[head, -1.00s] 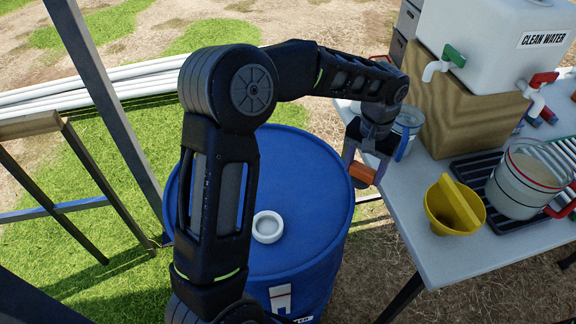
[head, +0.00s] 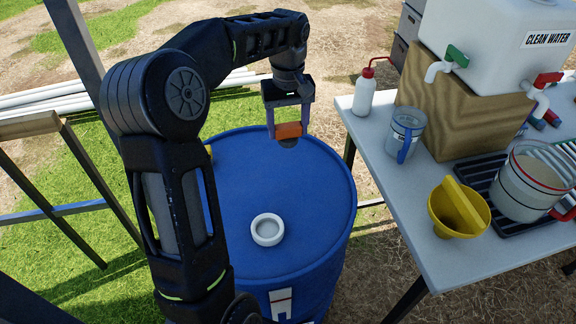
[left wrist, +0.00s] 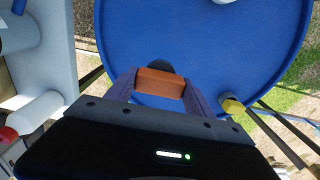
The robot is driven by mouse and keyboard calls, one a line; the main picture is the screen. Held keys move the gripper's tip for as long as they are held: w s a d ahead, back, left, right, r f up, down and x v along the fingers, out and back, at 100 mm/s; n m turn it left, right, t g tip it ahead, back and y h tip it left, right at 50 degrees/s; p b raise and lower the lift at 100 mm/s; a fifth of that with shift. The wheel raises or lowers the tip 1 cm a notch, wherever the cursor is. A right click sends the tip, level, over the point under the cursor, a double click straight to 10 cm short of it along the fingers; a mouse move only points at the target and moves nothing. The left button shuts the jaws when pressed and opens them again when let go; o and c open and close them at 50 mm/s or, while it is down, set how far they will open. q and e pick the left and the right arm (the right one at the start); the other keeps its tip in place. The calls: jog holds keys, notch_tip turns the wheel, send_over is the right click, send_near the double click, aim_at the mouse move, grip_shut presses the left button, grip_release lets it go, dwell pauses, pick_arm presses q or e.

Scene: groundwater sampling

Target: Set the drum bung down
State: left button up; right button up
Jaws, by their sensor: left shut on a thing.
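My left gripper (head: 288,132) is shut on the drum bung (head: 289,129), an orange block with a dark grey round part below it. In the head view the bung shows over the far part of the blue drum's top (head: 305,185). The left wrist view also shows the orange bung (left wrist: 160,83) between the fingers, with the blue drum top (left wrist: 200,40) behind it. I cannot tell how high it is above the top. A white ring-shaped opening (head: 267,229) is on the drum top, nearer to me than the bung. My right gripper is not in view.
A table (head: 375,190) at the right holds a yellow funnel (head: 458,208), a clear jug (head: 405,133), a wash bottle (head: 364,95) and a clean water tank (head: 490,35). A small yellow and grey thing (left wrist: 233,106) is at the drum's rim. The drum's middle is clear.

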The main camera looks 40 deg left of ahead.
aim_at(288, 142)
pick_arm(q)
jog(key=shift+f, duration=2.4)
jog(key=shift+f, duration=0.1)
jog(key=shift+f, duration=2.4)
jog(key=shift+f, duration=0.2)
jog(key=o, duration=1.3)
jog(key=shift+o, duration=0.2)
jog(key=shift+r, duration=0.15)
notch_tip(288, 142, up, 12)
jog(key=shift+r, duration=0.1)
